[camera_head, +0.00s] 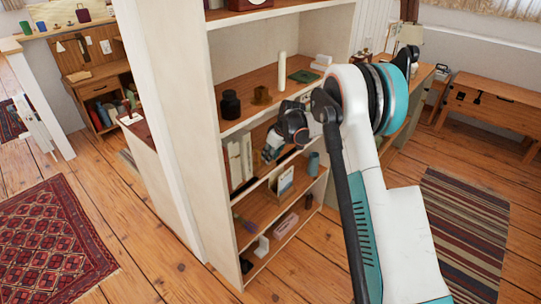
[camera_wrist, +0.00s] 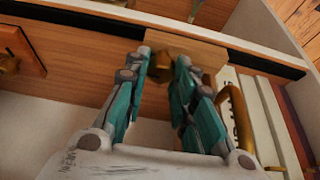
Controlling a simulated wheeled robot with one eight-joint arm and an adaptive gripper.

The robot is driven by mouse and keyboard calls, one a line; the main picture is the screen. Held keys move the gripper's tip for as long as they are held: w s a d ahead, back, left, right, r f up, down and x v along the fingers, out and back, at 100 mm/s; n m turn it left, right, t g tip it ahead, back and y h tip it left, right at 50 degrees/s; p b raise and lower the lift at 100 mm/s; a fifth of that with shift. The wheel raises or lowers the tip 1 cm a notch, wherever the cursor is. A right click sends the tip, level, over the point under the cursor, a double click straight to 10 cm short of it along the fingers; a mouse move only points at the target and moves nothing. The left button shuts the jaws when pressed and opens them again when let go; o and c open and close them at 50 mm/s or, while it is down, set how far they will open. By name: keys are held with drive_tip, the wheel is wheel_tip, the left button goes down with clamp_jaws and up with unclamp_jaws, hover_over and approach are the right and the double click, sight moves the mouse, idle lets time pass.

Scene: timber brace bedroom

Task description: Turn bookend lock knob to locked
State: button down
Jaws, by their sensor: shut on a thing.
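The brass-coloured lock knob (camera_wrist: 159,71) is in the wrist view, in front of a small wooden block (camera_wrist: 185,50). My gripper (camera_wrist: 170,72) has its dark fingertips closed on either side of the knob, holding it. The fingertips hide part of the knob, so its marking or setting cannot be read. In the head view my arm reaches into the bookshelf, and my gripper (camera_head: 274,150) is among the middle shelves; the knob is hidden there.
White books (camera_wrist: 255,105) and a curved brass handle (camera_wrist: 232,112) are close right of my fingers. In the head view, upright books (camera_head: 240,160) stand left of my gripper. A dark jar (camera_head: 231,104) and a white candle (camera_head: 282,70) stand on the shelf above.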

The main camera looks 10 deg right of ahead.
drive_tip(key=shift+m, duration=0.3)
drive_tip(key=m, duration=0.2)
drive_tip(key=m+h, duration=0.1)
drive_tip(key=m, duration=0.1)
drive_tip(key=shift+a+t+h+p, duration=0.2)
drive_tip(key=shift+t+h+p, duration=0.1)
drive_tip(key=shift+t, duration=0.1)
drive_tip(key=shift+m+h, duration=0.8)
drive_tip(key=shift+m, duration=1.3)
drive_tip(key=c, duration=1.3)
unclamp_jaws()
drive_tip(key=shift+c, duration=0.2)
